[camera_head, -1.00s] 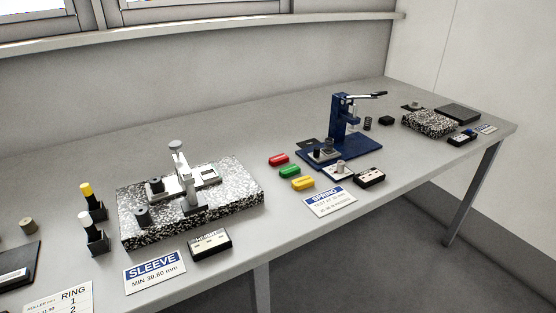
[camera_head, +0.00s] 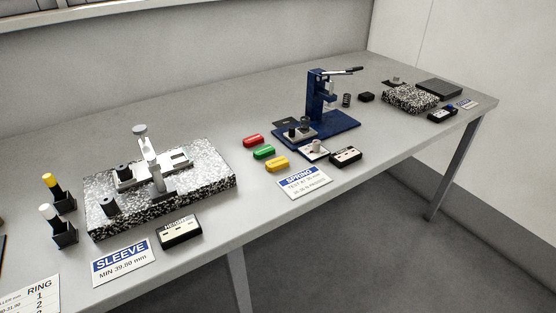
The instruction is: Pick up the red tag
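The red tag (camera_head: 253,140) lies flat on the grey bench, at the back of a short row of tags. The green tag (camera_head: 264,152) lies just in front of it, and the yellow tag (camera_head: 277,165) is nearest the front edge. The row sits between the speckled stone plate and the blue press. Neither of my grippers is in view.
The speckled plate (camera_head: 218,170) with a gauge stand (camera_head: 147,150) is left of the tags. The blue press (camera_head: 318,100) stands to their right. The SPRING card (camera_head: 304,182) and a small black-and-white box (camera_head: 345,156) lie nearer the front edge. Bench (camera_head: 215,110) behind the tags is clear.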

